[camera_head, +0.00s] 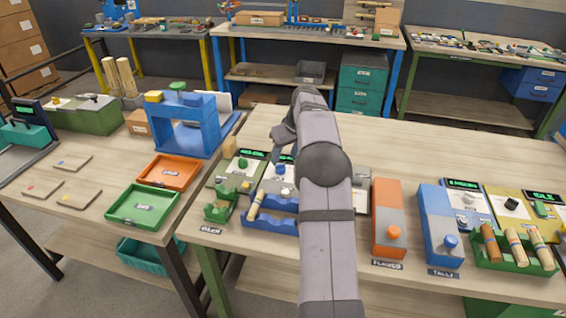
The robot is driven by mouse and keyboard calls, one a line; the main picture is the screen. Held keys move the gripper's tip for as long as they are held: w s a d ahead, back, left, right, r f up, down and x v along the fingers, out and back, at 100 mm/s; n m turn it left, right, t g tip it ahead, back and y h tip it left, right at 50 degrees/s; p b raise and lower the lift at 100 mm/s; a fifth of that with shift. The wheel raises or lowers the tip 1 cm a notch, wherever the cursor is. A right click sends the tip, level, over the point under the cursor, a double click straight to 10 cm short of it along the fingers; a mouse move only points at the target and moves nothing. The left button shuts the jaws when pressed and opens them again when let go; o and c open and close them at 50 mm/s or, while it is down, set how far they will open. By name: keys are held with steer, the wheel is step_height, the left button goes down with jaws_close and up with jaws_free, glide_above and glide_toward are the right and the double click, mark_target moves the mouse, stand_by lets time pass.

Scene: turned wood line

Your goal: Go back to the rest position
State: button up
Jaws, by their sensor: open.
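My arm rises from the bottom middle of the head view, reaches over the workbench and bends down at its far end. My gripper (284,157) is small in this view and partly hidden behind my own arm.
The blue tray (275,224) with a turned wooden piece lies below my arm. An orange-grey machine (388,220) and a blue-grey machine (440,227) stand to its right. A blue frame (183,125) stands to the left. Bare wood (430,150) lies behind the machines.

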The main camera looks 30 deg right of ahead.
steer(key=shift+s+r, duration=0.3)
steer(key=shift+r, duration=0.35)
steer(key=s+a, duration=0.3)
steer(key=a, duration=0.3)
steer(key=s+a+g+p, duration=0.1)
steer(key=s+a, duration=0.3)
steer(key=a, duration=0.2)
steer(key=s+a+g+p, duration=0.1)
steer(key=s+a, duration=0.3)
steer(key=a, duration=0.2)
steer(key=shift+s, duration=0.2)
steer(key=s+a+f+g+p, duration=0.1)
steer(key=s+a, duration=0.4)
steer(key=s, duration=0.6)
steer(key=s+a+f+g+p, duration=0.1)
steer(key=s+a+f, duration=0.2)
steer(key=s, duration=0.8)
steer(key=shift+s+a+f+g, duration=0.3)
steer(key=shift+s+a, duration=0.05)
steer(key=shift+a, duration=0.65)
